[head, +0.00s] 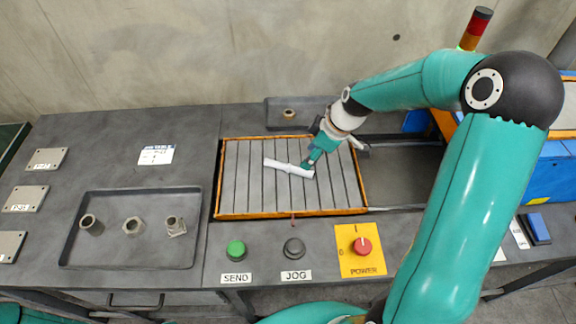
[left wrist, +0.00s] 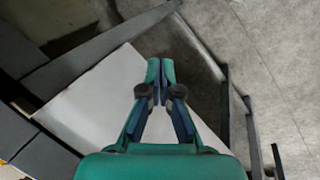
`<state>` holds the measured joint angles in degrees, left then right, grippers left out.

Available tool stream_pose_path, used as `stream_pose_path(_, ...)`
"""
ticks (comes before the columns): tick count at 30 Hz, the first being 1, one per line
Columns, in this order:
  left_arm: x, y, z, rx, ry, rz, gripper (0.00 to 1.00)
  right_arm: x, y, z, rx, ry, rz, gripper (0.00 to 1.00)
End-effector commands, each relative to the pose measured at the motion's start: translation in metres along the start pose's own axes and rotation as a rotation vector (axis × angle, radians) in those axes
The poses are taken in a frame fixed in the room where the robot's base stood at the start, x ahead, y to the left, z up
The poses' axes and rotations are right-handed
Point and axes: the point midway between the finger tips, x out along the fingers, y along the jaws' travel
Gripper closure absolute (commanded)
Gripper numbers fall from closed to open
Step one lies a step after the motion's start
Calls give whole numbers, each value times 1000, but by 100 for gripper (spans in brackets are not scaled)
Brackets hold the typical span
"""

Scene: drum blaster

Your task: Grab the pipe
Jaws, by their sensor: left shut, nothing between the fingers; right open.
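The pipe (head: 281,166) is a short white tube lying on the slatted, orange-framed conveyor bed (head: 245,190) in the head view. My right gripper (head: 310,168) is open at the pipe's right end, with a finger over or beside it. I cannot tell whether the finger touches the pipe. In the left wrist view my left gripper (left wrist: 160,90) is shut with nothing between its fingers. It is low, near a pale panel and dark frame bars, away from the pipe.
A dark tray (head: 130,258) with several metal fittings lies on the bench at left. A green SEND button (head: 236,250), a black JOG button (head: 294,248) and a red POWER knob (head: 362,246) line the front. A small tray (head: 275,108) with a ring stands behind the bed.

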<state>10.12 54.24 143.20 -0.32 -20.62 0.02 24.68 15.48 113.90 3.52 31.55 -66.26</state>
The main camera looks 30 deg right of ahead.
Motion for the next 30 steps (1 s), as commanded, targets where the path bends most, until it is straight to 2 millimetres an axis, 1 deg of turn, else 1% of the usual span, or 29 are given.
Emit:
stream_pose_path(1, -2, 1, 0, 0, 0, 0, 100, 9, -1, 1, 2, -3, -5, 46)
stream_pose_path(3, -3, 1, 0, 0, 1, 0, 100, 19, 0, 1, 3, -2, -3, 46)
stream_pose_path(6, -4, 1, 0, 0, 1, 0, 100, 28, 0, 2, 4, -1, -1, 46)
stream_pose_path(10, -5, 2, 0, 0, 1, 0, 100, 33, 0, 2, 4, 0, 0, 46)
stream_pose_path(14, -11, 4, 0, 0, 1, 0, 100, 43, 1, 1, 5, -2, -2, 46)
stream_pose_path(18, -19, 7, 0, 0, 1, 0, 100, 61, 2, -1, 4, -2, -2, 46)
stream_pose_path(21, -20, 7, 0, 0, 1, 0, 100, 75, 2, 0, 6, -1, -2, 46)
stream_pose_path(25, -21, 8, 0, 0, 1, 0, 100, 83, 3, 0, 5, 0, 1, 46)
stream_pose_path(30, -21, 8, 0, 0, 1, 0, 100, 83, 3, 0, 4, 0, 2, 46)
